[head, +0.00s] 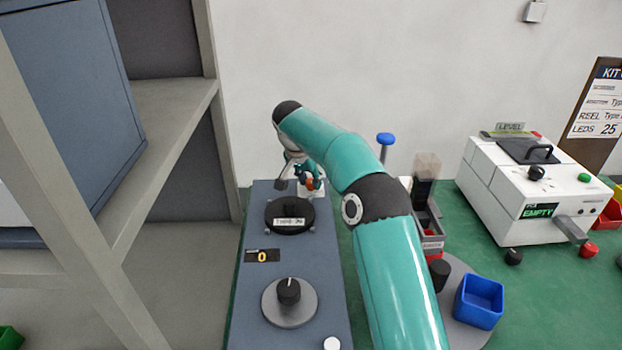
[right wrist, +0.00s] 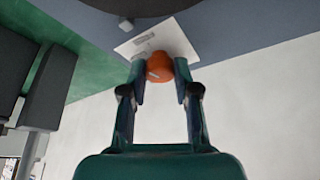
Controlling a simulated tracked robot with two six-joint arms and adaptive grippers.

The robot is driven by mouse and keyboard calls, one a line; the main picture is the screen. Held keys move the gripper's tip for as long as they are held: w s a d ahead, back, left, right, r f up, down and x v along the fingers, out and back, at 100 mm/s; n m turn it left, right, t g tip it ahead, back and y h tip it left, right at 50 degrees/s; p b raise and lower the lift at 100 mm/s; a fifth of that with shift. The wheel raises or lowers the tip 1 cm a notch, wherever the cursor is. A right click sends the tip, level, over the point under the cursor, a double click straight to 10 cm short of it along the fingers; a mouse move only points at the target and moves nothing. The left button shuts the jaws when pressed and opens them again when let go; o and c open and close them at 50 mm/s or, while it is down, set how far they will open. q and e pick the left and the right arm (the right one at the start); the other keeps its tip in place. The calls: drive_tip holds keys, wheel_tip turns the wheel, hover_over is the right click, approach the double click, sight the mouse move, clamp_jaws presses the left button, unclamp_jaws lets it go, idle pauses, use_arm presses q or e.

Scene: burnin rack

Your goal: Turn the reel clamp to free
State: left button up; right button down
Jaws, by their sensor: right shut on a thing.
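The reel clamp appears to be the orange knob (head: 309,183) on a white plate (head: 318,193) at the far end of the blue-grey machine (head: 262,221). In the right wrist view the orange knob (right wrist: 159,67) sits between my fingertips, with the white plate (right wrist: 178,37) behind it. My right gripper (right wrist: 160,72) is shut on the knob; in the head view the gripper (head: 303,177) is small and partly hidden by my arm. The clamp's markings are too small to read. My left gripper is not in view.
A black reel (head: 272,214) lies on the machine near the clamp. Nearer are a display reading 0 (head: 262,256) and a black dial (head: 289,291). A blue bin (head: 479,301) and a white box marked EMPTY (head: 520,205) stand right. A grey rack post (head: 60,190) stands left.

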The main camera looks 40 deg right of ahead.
drive_tip(key=m+p, duration=0.2)
drive_tip(key=p, duration=0.1)
drive_tip(key=shift+r+g, duration=0.25)
drive_tip(key=shift+g, duration=0.15)
drive_tip(key=shift+w+f+m+p, duration=0.1)
drive_tip(key=shift+f+m+p, duration=0.15)
drive_tip(key=shift+m, duration=0.25)
drive_tip(key=c, duration=0.9)
unclamp_jaws()
drive_tip(key=shift+o, duration=0.2)
